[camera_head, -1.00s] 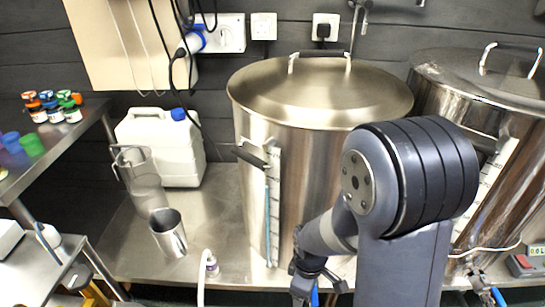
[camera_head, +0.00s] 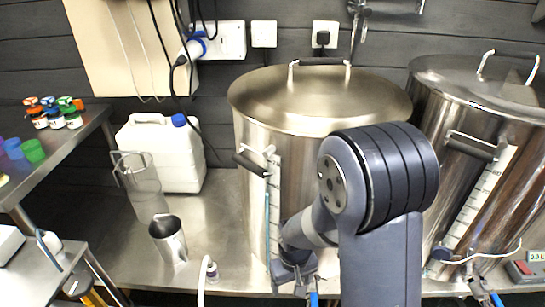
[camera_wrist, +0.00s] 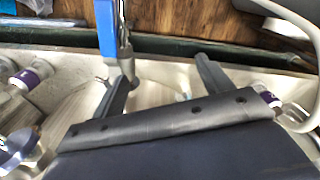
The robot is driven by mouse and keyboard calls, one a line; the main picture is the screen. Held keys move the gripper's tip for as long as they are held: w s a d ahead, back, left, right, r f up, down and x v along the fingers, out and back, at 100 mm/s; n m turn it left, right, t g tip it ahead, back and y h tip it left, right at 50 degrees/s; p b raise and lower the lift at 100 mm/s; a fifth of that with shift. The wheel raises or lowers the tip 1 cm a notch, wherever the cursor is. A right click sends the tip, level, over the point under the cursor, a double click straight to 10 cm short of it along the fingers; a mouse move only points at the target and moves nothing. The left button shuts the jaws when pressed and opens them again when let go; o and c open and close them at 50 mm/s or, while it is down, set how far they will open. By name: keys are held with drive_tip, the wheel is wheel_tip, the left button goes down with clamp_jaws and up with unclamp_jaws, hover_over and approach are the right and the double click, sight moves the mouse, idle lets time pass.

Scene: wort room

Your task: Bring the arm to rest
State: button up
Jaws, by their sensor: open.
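My gripper (camera_wrist: 165,85) is open in the wrist view, its two dark fingers spread apart. A blue-handled valve (camera_wrist: 107,30) stands behind the left finger in that view; I cannot tell whether they touch. Nothing is visibly held between the fingers. In the head view my arm is bent in front of the left steel kettle (camera_head: 320,100), and its lower end is in front of the kettle's base. The fingertips are mostly hidden there.
A second kettle (camera_head: 480,90) stands at right. A white jerrycan (camera_head: 165,155), a clear jug (camera_head: 142,185) and a steel cup (camera_head: 168,240) stand on the steel bench (camera_head: 120,245). A hose end (camera_head: 211,270) is near its front edge. Small colored jars (camera_head: 55,115) stand on the left shelf.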

drive_tip(key=shift+w+a+r+m+p, duration=0.15)
drive_tip(key=shift+w+r+m, duration=0.3)
drive_tip(key=shift+m, duration=0.3)
drive_tip(key=shift+w+r+m+p, duration=0.15)
drive_tip(key=shift+w+r+m, duration=0.3)
drive_tip(key=shift+m, duration=0.35)
drive_tip(key=shift+w+a+r+m+p, duration=0.15)
drive_tip(key=shift+w+r+m, duration=0.25)
drive_tip(key=shift+m, duration=0.35)
drive_tip(key=shift+d, duration=0.1)
